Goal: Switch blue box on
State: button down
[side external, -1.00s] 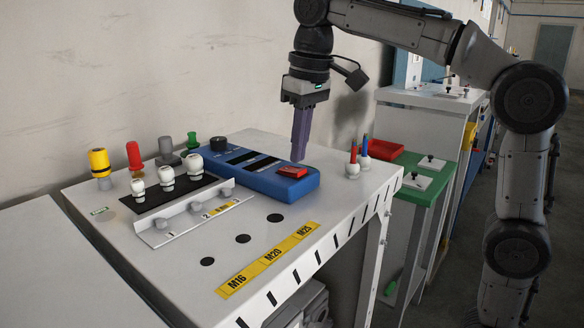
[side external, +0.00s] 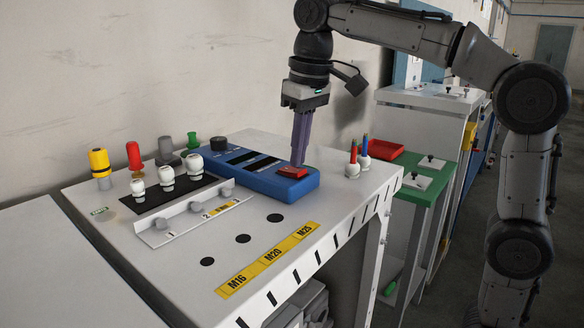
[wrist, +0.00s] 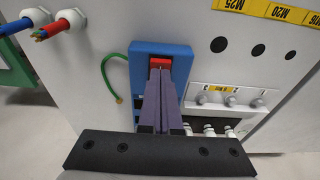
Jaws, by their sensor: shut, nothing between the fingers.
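The blue box (side external: 250,178) lies on the white bench top, with dark panels and a black knob (side external: 218,144) at its far end. A red rocker switch (side external: 290,173) is on its near right end. My gripper (side external: 297,164) is shut and empty, pointing down, with its purple fingertips at the red switch, apparently touching it. In the wrist view the fingertips (wrist: 161,72) overlap the lower edge of the red switch (wrist: 160,63) on the blue box (wrist: 181,62). The fingers hide part of the switch and box.
White-capped pegs (side external: 167,179) and coloured knobs stand left of the box. Holders with red and blue tips (side external: 353,166) stand to its right. A yellow label strip (side external: 268,259) and dark holes (side external: 243,239) lie in front. A wall is behind.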

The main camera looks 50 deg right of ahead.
aim_at(299, 170)
jog(key=shift+f, duration=0.5)
jog(key=shift+r, duration=3.55)
